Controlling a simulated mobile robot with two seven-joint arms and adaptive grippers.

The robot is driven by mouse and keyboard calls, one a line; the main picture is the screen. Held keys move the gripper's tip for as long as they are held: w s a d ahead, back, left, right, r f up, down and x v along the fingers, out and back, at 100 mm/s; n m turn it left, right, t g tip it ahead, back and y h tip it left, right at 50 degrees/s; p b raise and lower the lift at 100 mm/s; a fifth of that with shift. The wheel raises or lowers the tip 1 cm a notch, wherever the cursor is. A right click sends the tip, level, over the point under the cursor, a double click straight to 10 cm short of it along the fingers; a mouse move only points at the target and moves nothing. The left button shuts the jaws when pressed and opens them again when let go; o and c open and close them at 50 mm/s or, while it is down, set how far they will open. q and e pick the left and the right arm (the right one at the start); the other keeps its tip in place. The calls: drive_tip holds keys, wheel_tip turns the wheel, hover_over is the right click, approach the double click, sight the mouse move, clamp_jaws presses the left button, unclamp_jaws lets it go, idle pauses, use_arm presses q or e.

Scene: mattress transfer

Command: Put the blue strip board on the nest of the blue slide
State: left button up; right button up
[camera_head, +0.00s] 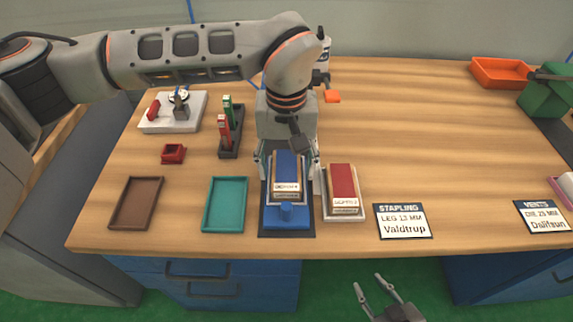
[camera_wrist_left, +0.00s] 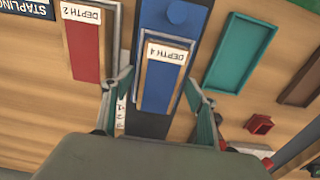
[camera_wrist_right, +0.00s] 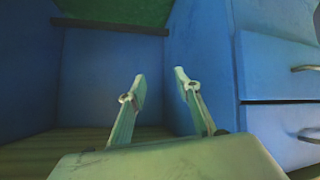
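The blue strip board (camera_head: 287,164) has a pale wooden edge and a white label, which reads DEPTH 4 in the left wrist view (camera_wrist_left: 161,85). It appears to lie flat over the far part of the blue slide (camera_head: 287,217), whose knob shows at the near end. The nest under the board is hidden. My left gripper (camera_head: 289,170) points down over the board with its fingers spread on either side; a gap shows beside the board, so it looks open. My right gripper (camera_head: 378,284) is open and empty, low in front of the table.
A red strip board (camera_head: 343,180) sits close to the right of the slide. A teal tray (camera_head: 225,204) and a brown tray (camera_head: 136,203) lie to the left. A black rack (camera_head: 231,139) stands behind. A STAPLING sign (camera_head: 402,221) lies to the right, with bare table beyond.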

sight(287, 170)
use_arm(q)
wheel_tip(287, 170, up, 12)
drive_tip(key=p, duration=0.1)
drive_tip(key=shift+r, duration=0.15)
idle(0.4)
drive_tip(key=shift+r+p, duration=0.1)
drive_tip(key=shift+p, duration=0.2)
